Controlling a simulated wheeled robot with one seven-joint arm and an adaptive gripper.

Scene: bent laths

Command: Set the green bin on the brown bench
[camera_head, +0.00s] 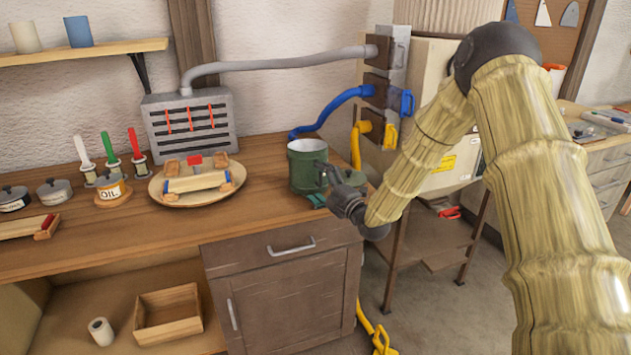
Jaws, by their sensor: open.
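The green bin (303,168), a round container open at the top, stands upright near the right end of the brown bench (130,231). It appears to rest on the bench top, though its lower right side is partly covered by my gripper. My gripper (324,182) is open and reaches in from the right, with its dark fingers at the right side of the bin. Whether the fingers touch the bin cannot be told from this view.
A round wooden tray (198,195) with blocks stands left of the bin. An oil pot (112,190) and several coloured-handled tools stand farther left. A grey slotted box (190,127) with a hose is behind. Blue and yellow hoses hang by the machine (440,130) at right.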

